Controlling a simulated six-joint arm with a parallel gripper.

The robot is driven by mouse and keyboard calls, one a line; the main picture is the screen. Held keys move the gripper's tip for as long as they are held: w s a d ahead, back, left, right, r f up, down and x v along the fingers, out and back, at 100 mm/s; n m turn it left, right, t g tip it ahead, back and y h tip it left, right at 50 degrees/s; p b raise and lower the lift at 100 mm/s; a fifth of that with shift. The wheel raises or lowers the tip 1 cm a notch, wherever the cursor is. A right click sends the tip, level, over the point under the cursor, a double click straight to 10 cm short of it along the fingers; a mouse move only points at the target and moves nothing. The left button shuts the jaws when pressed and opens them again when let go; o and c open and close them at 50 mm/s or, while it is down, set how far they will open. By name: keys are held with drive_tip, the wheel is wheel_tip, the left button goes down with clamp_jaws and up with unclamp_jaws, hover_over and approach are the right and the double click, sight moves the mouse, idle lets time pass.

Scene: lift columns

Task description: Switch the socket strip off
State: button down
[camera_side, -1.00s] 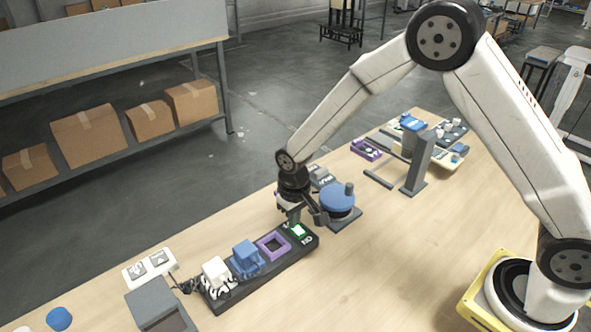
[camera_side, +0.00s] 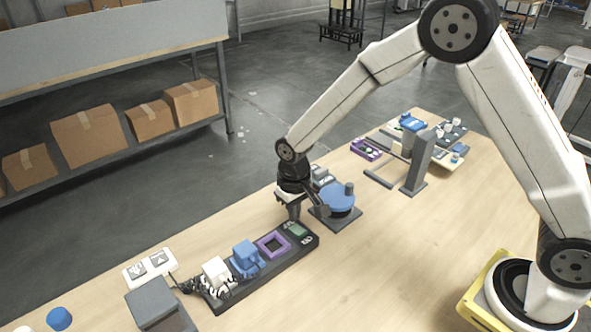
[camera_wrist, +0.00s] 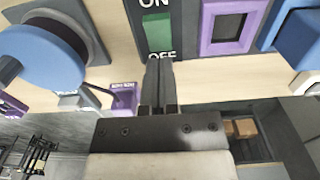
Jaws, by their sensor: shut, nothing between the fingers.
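The black socket strip (camera_side: 272,270) lies on the table, carrying a white plug (camera_side: 215,270), a blue plug (camera_side: 246,257) and a purple square frame (camera_side: 273,245). Its green rocker switch (camera_side: 297,230) is at the right end and looks dull, unlit. In the wrist view the switch (camera_wrist: 158,33) sits between ON and OFF labels. My gripper (camera_side: 294,217) is shut and empty, with its tips just by the OFF end of the switch. The fingertips (camera_wrist: 159,62) partly cover the OFF label. Whether they touch the strip I cannot tell.
A blue round knob (camera_side: 338,197) on a grey base stands close right of my gripper. A grey upright post (camera_side: 418,163) stands farther right. A white double-switch plate (camera_side: 150,266) and a grey box (camera_side: 155,304) are at the left. The front right table is clear.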

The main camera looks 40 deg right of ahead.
sight(298, 227)
drive_tip(key=shift+r, duration=2.15)
drive_tip(key=shift+s+d+r, duration=0.2)
drive_tip(key=shift+s+d, duration=0.1)
drive_tip(key=shift+d, duration=0.05)
drive_tip(key=s+d+r+t, duration=0.1)
drive_tip(key=s+d, duration=0.4)
drive_tip(key=s, duration=0.2)
drive_tip(key=s+d+r+t, duration=0.1)
drive_tip(key=s+d, duration=0.3)
drive_tip(key=s, duration=0.4)
drive_tip(key=shift+s+d+r+t, duration=0.2)
drive_tip(key=shift+d+r+t, duration=0.15)
drive_tip(key=shift+r, duration=0.25)
